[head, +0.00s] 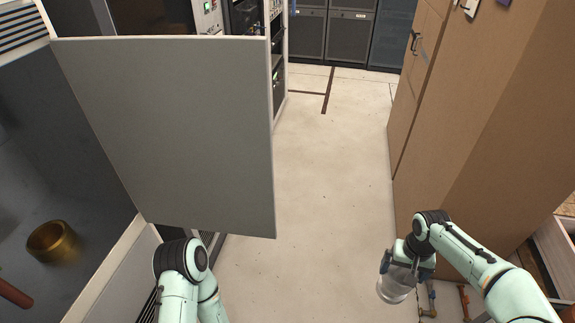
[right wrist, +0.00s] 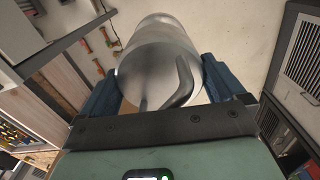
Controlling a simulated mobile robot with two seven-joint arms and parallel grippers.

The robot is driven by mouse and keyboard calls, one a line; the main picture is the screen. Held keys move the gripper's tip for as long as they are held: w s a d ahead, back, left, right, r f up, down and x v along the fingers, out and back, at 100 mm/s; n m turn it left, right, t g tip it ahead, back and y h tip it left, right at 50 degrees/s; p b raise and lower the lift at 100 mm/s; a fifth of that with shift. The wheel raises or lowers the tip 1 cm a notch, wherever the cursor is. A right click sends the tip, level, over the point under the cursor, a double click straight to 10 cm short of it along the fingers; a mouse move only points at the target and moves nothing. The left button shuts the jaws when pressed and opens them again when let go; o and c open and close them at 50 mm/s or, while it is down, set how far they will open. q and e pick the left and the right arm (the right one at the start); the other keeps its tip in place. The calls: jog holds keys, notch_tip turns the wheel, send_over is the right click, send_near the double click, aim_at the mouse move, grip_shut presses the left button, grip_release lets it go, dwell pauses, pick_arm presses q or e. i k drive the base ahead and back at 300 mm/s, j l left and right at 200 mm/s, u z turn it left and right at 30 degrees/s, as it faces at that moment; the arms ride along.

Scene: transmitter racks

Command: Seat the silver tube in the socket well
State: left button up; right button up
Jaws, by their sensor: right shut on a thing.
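The silver tube (head: 393,291) is a wide metal cylinder low on the right of the head view, held above the floor. My right gripper (head: 408,262) is shut on it. In the right wrist view the tube (right wrist: 158,45) sits between the blue fingers of the gripper (right wrist: 160,85), with a bent grey handle on its near end. A brass ring (head: 52,242), which looks like the socket well, stands inside the dark cabinet at the far left. The tube is well apart from it. My left arm shows at the bottom, but its gripper is out of view.
A large grey door panel (head: 165,135) stands beside the dark cabinet (head: 95,165). A copper-coloured rod (head: 14,293) is at the left edge. A brown cabinet (head: 470,120) stands close on the right. The pale floor (head: 325,180) between is clear, with dark racks (head: 335,35) at the back.

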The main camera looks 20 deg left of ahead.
aim_at(54, 239)
jog(key=l+u, duration=0.1)
jog(key=u, duration=0.85)
jog(key=l+u, duration=0.1)
jog(key=u, duration=0.85)
jog(key=l+u, duration=0.1)
jog(key=u, duration=0.3)
jog(key=i+l+u, duration=0.1)
jog(key=u, duration=0.35)
jog(key=l+u, duration=0.2)
jog(key=u, duration=0.2)
jog(key=l+u, duration=0.2)
jog(key=u, duration=0.25)
